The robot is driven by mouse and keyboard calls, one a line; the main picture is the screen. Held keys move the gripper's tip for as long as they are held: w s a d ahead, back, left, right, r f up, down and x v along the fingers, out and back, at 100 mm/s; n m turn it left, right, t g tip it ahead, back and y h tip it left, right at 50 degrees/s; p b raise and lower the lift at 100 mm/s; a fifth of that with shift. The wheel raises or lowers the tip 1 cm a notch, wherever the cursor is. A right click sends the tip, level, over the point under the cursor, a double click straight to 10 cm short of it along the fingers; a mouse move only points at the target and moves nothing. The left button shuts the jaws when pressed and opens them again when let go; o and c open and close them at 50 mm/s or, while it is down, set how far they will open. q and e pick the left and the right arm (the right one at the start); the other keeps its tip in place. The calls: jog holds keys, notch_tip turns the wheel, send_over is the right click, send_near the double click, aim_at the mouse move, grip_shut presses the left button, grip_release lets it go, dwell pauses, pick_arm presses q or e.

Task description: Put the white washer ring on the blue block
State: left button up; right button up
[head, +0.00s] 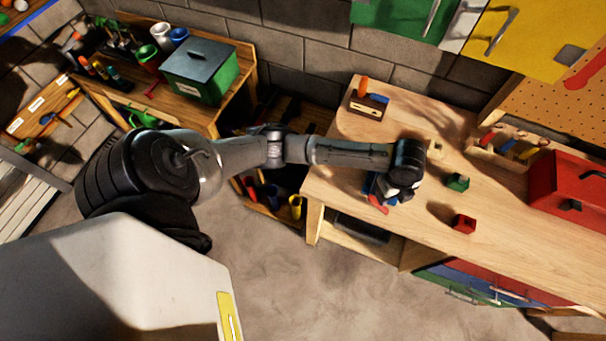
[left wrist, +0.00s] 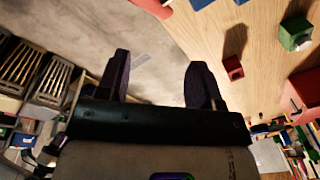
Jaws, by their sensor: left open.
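My left gripper (head: 388,191) is low over the left part of the wooden workbench, near its front edge. In the left wrist view its two dark fingers (left wrist: 158,85) are spread apart, with nothing between them. Blue pieces (left wrist: 201,4) show at the top edge of that view, beside a red piece (left wrist: 153,7). In the head view, blue and red parts show around the gripper, which partly hides them, so I cannot tell which is the blue block. I cannot clearly make out the white washer ring in either view. My right gripper is not in view.
A green block (head: 458,182) and a red block (head: 464,222) stand on the bench (head: 520,235), right of the gripper. A small pale piece (head: 437,148) lies behind. A wooden box (head: 368,105) is at the back left, a red toolbox (head: 570,190) at the right.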

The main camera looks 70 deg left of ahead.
pick_arm(q)
jog(key=s+d+f+n+t+h, duration=0.1)
jog(key=s+d+f+n, duration=0.2)
jog(key=s, duration=0.4)
jog(key=s+d+f+n+t, duration=0.1)
jog(key=s+d+f+n, duration=0.2)
jog(key=s, duration=0.4)
jog(key=s+a+r+n, duration=0.1)
jog(key=s+a+n, duration=0.1)
jog(key=s+n, duration=0.2)
jog(key=s+a+r+n+y, duration=0.1)
jog(key=s+n, duration=0.4)
jog(key=s, duration=0.3)
jog(key=shift+a+r+n+t+y, duration=0.3)
jog(key=shift+a+r+t, duration=0.05)
jog(key=shift+t, duration=0.05)
jog(key=shift+s, duration=0.1)
